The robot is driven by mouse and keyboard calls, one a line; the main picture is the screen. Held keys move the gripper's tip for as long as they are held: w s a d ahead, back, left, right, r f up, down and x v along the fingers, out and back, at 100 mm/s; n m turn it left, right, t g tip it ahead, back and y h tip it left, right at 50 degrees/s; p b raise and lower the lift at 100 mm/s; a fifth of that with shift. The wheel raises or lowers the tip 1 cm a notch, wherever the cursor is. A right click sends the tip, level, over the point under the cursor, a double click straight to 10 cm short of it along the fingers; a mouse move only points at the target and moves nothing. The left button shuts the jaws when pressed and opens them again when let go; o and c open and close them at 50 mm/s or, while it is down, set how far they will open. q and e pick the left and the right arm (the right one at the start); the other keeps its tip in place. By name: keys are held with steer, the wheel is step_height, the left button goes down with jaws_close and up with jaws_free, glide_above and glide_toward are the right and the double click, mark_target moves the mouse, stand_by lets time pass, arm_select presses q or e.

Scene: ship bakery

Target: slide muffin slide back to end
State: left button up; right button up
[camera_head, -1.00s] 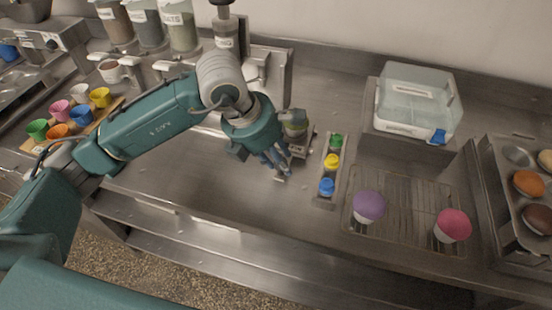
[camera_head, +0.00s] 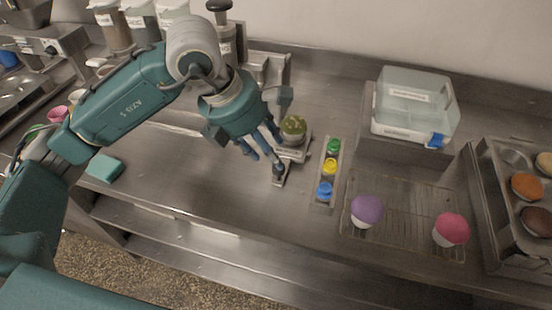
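The muffin slide is a small grey metal carriage (camera_head: 292,154) on the counter, left of the strip of coloured buttons. A green-topped muffin (camera_head: 293,128) sits at its back end. A narrow plate with a small upright knob (camera_head: 279,170) extends toward the front. My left gripper (camera_head: 263,146) hangs just left of the slide, pointing down. Its fingers are spread with nothing seen between them, near the knob and apart from the muffin. Part of the slide's left side is hidden by the gripper. My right gripper is not in view.
A strip with green, yellow and blue buttons (camera_head: 329,167) lies right of the slide. A wire rack (camera_head: 397,213) holds a purple and a pink muffin. A clear-lidded box (camera_head: 413,100) stands behind. A teal block (camera_head: 105,168) lies at left; the counter between is clear.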

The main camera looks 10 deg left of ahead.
arm_select(q)
steer(key=v, duration=0.5)
steer(key=shift+f, duration=0.1)
stand_by(0.3)
